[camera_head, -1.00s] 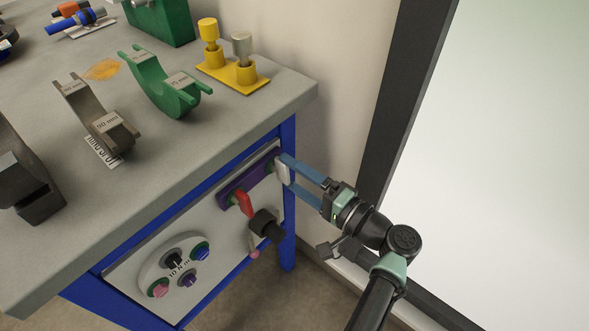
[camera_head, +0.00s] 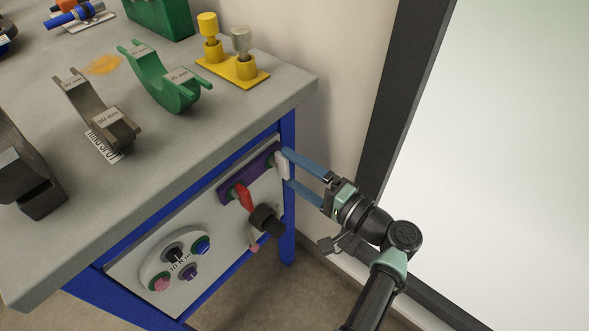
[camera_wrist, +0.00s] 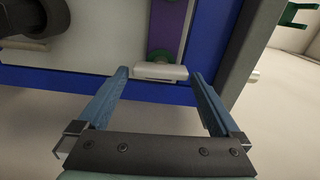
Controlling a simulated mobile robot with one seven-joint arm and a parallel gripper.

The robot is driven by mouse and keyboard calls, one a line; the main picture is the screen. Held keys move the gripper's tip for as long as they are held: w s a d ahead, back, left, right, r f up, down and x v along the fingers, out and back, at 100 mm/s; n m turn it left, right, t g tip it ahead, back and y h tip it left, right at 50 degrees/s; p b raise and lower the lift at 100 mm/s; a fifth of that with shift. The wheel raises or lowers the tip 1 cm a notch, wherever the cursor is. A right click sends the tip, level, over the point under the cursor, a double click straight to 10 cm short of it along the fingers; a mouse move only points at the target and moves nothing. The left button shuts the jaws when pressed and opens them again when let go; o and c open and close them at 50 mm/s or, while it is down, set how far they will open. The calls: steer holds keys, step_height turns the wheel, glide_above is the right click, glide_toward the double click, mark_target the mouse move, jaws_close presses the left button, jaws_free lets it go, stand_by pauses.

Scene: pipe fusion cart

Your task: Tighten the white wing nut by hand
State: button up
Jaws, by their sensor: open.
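The white wing nut (camera_head: 281,165) sits at the right end of the purple plate (camera_head: 233,188) on the cart's front panel. In the wrist view the wing nut (camera_wrist: 160,72) is a flat white bar lying across the picture, with a green round part behind it. My gripper (camera_head: 287,167) is open, with its blue fingers reaching toward the panel. In the wrist view my gripper (camera_wrist: 159,74) has one fingertip on each side of the wing nut, with a visible gap at both sides.
A red handle (camera_head: 243,197) and a black knob (camera_head: 265,218) stick out left of and below the wing nut. A round dial plate (camera_head: 150,266) with several coloured knobs is lower left. The grey worktop (camera_head: 215,115) overhangs above. A dark frame (camera_head: 405,100) stands to the right.

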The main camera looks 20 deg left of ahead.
steer(key=p+v, duration=0.1)
steer(key=v, duration=1.1)
steer(key=shift+d, duration=0.3)
steer(key=shift+s, duration=0.1)
steer(key=w+r+n+t+h, duration=0.2)
steer(key=w+h, duration=0.4)
steer(key=h, duration=0.2)
step_height(320, 180, up, 13)
steer(key=w+d+n+t+h, duration=0.1)
steer(key=w+d+t+h, duration=0.1)
steer(key=t+h, duration=0.35)
steer(key=s+r+t+h, duration=0.1)
steer(key=s+r+t, duration=0.35)
steer(key=r, duration=0.75)
steer(key=s+r+t+h, duration=0.1)
steer(key=s+r+t, duration=0.4)
steer(key=r, duration=0.8)
steer(key=s+r+t+h, duration=0.2)
steer(key=s+r+t, duration=0.3)
steer(key=r, duration=0.7)
step_height(320, 180, up, 29)
steer(key=s+p, duration=0.1)
steer(key=p, duration=2.7)
steer(key=shift+s+d+g+p, duration=0.35)
steer(key=shift+g, duration=0.05)
